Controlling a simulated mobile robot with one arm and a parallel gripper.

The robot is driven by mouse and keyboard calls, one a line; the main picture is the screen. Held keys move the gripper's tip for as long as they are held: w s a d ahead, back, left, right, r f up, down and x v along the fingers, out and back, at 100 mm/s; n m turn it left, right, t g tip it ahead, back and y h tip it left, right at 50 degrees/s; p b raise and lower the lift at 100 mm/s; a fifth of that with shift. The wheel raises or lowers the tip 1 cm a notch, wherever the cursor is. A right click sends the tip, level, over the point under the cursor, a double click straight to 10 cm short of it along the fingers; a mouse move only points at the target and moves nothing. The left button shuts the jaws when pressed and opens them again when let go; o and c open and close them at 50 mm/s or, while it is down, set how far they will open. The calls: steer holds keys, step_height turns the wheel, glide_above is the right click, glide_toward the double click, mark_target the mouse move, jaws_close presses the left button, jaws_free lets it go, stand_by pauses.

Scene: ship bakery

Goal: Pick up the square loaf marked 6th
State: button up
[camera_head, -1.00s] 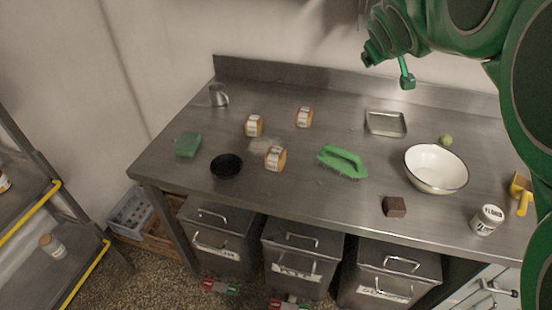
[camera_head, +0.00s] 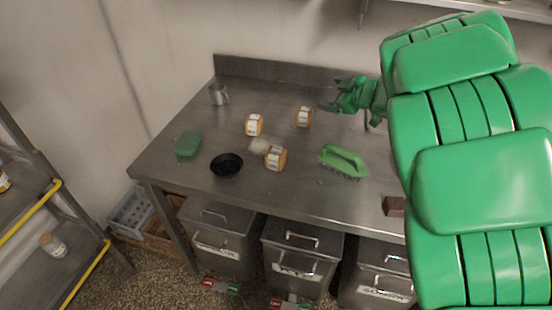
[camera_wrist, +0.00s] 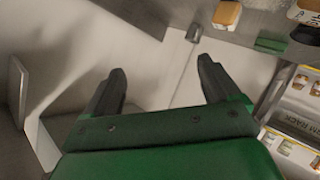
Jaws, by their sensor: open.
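Three small square loaves with white labels sit on the steel worktop: a left one (camera_head: 254,125), a back right one (camera_head: 304,117) and a front one (camera_head: 275,157). The label marks are too small to read, so I cannot tell which is 6th. My gripper (camera_head: 329,95) is open and empty, just right of the back right loaf and seemingly above the worktop. In the wrist view, my gripper (camera_wrist: 162,66) has nothing between its fingers. One loaf (camera_wrist: 227,14) shows beyond the right finger, and part of a labelled loaf (camera_wrist: 308,12) is at the top right corner.
A flour-like white patch (camera_head: 260,145) lies among the loaves. A green brush (camera_head: 342,160), black bowl (camera_head: 226,166), green sponge (camera_head: 188,144) and metal mug (camera_head: 218,94) stand around them. A raised back edge (camera_head: 290,75) runs behind. My arm hides the worktop's right side.

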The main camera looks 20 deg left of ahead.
steer(key=s+f+g+y, duration=0.2)
steer(key=s+f+g, duration=0.15)
steer(key=f, duration=0.25)
steer(key=g+y, duration=0.2)
steer(key=g, duration=0.2)
glide_toward(277, 152)
steer(key=shift+n, duration=0.4)
steer(key=shift+x, duration=5.2)
steer(key=shift+f, duration=0.15)
steer(key=c, duration=1.1)
